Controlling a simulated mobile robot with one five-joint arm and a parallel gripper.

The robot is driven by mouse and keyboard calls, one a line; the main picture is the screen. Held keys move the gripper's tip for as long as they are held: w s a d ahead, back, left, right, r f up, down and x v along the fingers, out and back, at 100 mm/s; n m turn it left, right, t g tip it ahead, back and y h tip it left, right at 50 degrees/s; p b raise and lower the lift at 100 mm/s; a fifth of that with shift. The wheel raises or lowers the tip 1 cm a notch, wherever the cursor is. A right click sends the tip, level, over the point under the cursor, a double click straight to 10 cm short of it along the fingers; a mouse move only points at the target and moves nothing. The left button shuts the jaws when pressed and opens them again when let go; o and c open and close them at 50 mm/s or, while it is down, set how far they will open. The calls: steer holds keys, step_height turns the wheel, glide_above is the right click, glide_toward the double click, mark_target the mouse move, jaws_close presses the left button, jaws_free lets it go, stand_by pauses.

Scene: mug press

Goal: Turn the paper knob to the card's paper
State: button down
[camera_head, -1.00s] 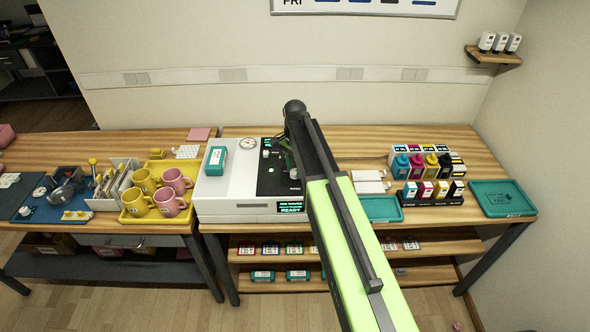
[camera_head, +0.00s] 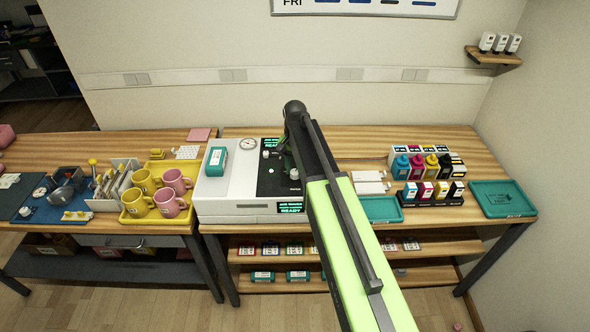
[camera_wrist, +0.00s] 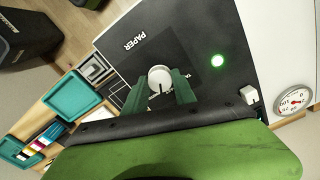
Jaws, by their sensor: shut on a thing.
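The paper knob (camera_wrist: 159,78) is a round white dial with a dark pointer line, below the word PAPER on the black panel (camera_wrist: 190,45) in the wrist view. My gripper (camera_wrist: 162,90) has its green fingers closed around the knob's sides. A green light (camera_wrist: 217,60) glows on the panel. The front display (camera_head: 291,208) shows READY. I cannot read the card's paper in these frames.
A yellow tray (camera_head: 128,216) with yellow and pink mugs stands left of the printer. Teal trays (camera_head: 381,218) and several ink bottles (camera_head: 436,163) are to the right. A gauge (camera_wrist: 294,99) and a small white knob (camera_wrist: 250,95) sit near my gripper.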

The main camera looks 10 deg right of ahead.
mark_target(295, 172)
steer(key=n, duration=0.5)
steer(key=shift+s, duration=0.1)
steer(key=shift+a, duration=0.1)
stand_by(0.4)
steer(key=c, duration=1)
jaws_free()
step_height(295, 172, up, 18)
steer(key=p, duration=1.7)
steer(key=shift+f, duration=0.25)
steer(key=shift+f, duration=0.1)
